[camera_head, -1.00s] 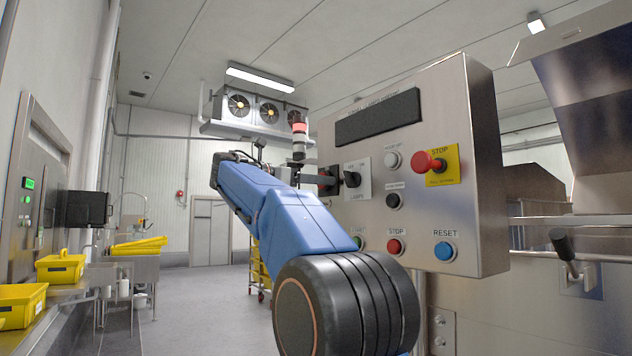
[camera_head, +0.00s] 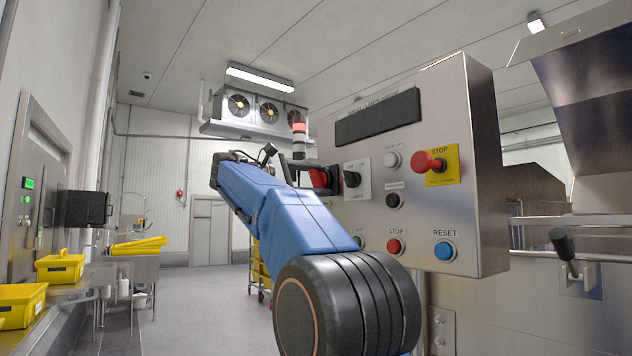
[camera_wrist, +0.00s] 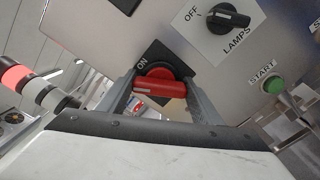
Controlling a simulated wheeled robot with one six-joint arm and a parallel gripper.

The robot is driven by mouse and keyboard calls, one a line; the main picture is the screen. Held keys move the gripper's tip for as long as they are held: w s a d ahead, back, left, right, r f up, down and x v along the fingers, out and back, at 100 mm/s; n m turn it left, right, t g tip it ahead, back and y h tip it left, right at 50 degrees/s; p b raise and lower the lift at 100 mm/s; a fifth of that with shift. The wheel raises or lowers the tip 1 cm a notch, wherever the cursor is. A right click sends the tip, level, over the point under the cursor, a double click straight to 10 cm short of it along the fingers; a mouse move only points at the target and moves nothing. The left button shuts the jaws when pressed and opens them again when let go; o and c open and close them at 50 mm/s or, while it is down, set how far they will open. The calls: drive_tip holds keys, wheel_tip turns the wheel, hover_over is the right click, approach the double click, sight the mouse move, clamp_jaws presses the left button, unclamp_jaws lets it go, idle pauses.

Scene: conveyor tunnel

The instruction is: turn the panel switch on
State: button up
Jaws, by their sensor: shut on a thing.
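The panel switch (camera_wrist: 160,84) is a red rotary handle on a black plate marked ON, seen in the wrist view. The ON mark is at the plate's upper left there. My gripper (camera_wrist: 160,92) is shut on the red handle, with one finger at each end of it. The handle lies almost level across the wrist picture. In the head view the red switch (camera_head: 320,177) shows at the left edge of the steel control panel (camera_head: 440,110), partly hidden behind my arm. Any OFF mark on this plate is hidden.
A black LAMPS knob (camera_wrist: 228,17) sits close by, pointing toward OFF. A green START button (camera_wrist: 273,85) is to its lower right. The head view also shows a red emergency stop (camera_head: 425,162) and a blue RESET button (camera_head: 445,250). A signal lamp (camera_wrist: 35,85) stands left.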

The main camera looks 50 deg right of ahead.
drive_tip(key=shift+m, duration=0.8)
drive_tip(key=shift+f, duration=0.1)
drive_tip(key=o, duration=1.1)
drive_tip(key=shift+c, duration=0.2)
drive_tip(key=shift+a, duration=0.15)
drive_tip(key=v, duration=1.7)
drive_tip(key=shift+w, duration=0.1)
